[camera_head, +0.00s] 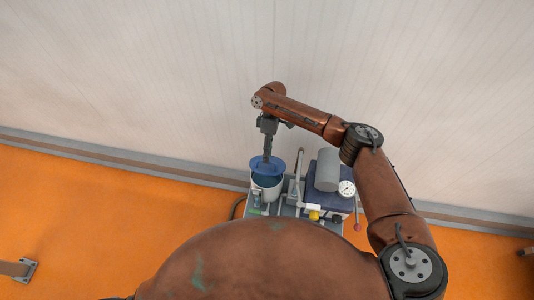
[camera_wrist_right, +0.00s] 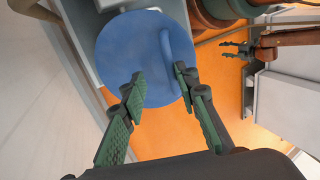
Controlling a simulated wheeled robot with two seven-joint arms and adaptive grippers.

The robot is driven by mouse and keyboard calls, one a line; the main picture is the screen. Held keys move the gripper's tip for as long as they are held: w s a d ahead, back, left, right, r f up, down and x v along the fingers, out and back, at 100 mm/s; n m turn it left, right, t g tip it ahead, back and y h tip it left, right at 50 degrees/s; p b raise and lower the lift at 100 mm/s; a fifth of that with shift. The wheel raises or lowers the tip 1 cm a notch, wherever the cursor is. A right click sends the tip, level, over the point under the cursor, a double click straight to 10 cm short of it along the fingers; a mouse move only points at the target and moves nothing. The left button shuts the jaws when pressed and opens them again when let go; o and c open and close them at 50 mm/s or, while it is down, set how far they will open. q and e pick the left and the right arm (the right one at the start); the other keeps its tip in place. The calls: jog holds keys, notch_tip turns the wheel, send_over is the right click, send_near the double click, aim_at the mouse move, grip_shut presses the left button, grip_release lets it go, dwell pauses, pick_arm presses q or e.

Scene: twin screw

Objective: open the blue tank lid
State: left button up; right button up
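The blue tank lid (camera_head: 258,162) is a round disc over the white tank (camera_head: 267,192) in the head view. A darker blue band shows below its near edge; I cannot tell whether the lid is seated or raised. In the right wrist view the lid (camera_wrist_right: 125,50) fills the middle, with a raised handle bar (camera_wrist_right: 169,48) on its right part. My right gripper (camera_wrist_right: 160,72) is open over the lid. Its right finger overlaps the handle bar's lower end; its left finger is well to the left. My left gripper (camera_wrist_right: 234,47) is at the upper right there, fingers apart and empty.
Right of the tank stands a dark blue box (camera_head: 325,200) with a grey cylinder (camera_head: 328,170) and a round gauge (camera_head: 347,188). A thin upright pipe (camera_head: 299,165) rises between tank and box. A pale wall (camera_head: 130,70) stands close behind; the orange floor (camera_head: 110,220) is mostly clear.

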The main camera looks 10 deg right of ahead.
jog(key=v, duration=1.2)
dwell(0.4)
